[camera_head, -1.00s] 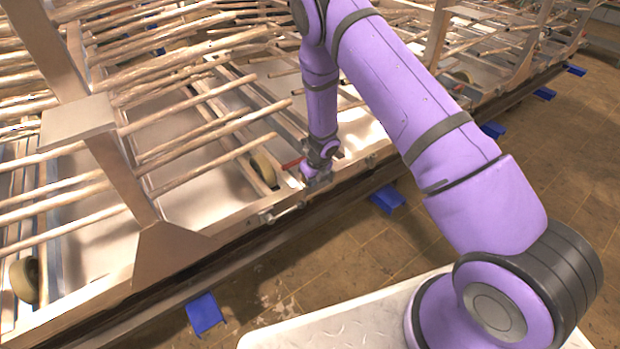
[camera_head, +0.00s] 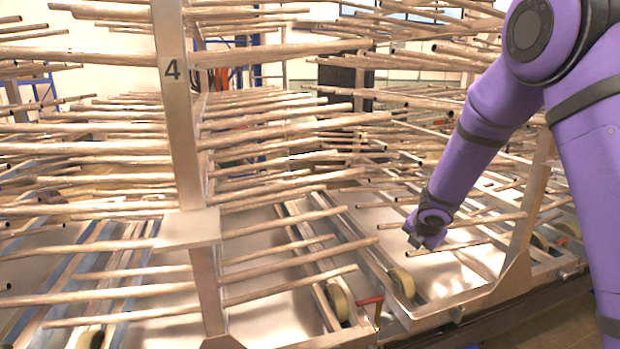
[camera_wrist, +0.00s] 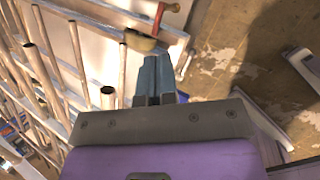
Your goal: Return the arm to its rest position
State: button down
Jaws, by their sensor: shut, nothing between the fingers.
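My purple arm comes in from the upper right in the head view and bends down to my gripper (camera_head: 424,243). The gripper hangs in front of the metal rack, above and to the right of a red handle (camera_head: 370,301) and a beige wheel (camera_head: 401,283). In the wrist view my gripper (camera_wrist: 154,62) shows its two grey fingers together with nothing between them. The red handle (camera_wrist: 161,14) and a beige wheel (camera_wrist: 143,42) appear beyond the fingertips there.
A large rack with many horizontal rods fills the head view; its upright post (camera_head: 176,110) carries a number 4 plate. Rods (camera_wrist: 75,55) lie left of my gripper in the wrist view.

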jog(key=s+d+r+m+h, duration=0.1)
jog(key=s+d+r+m, duration=0.1)
jog(key=s+r+m, duration=0.7)
jog(key=s+d+r+m+h, duration=0.1)
jog(key=s+d+r+m, duration=0.2)
jog(key=s+r+m, duration=0.55)
jog(key=s+a+r+m+y, duration=0.1)
jog(key=s+r+m, duration=0.1)
jog(key=s, duration=0.5)
jog(key=s+a+r+m+y, duration=0.1)
jog(key=s+r+m, duration=0.2)
jog(key=s, duration=0.5)
jog(key=s+a+r+m+g+y, duration=0.1)
jog(key=s+a+r+m, duration=0.1)
jog(key=s, duration=0.6)
jog(key=shift+r+m, duration=0.2)
jog(key=shift+m, duration=0.65)
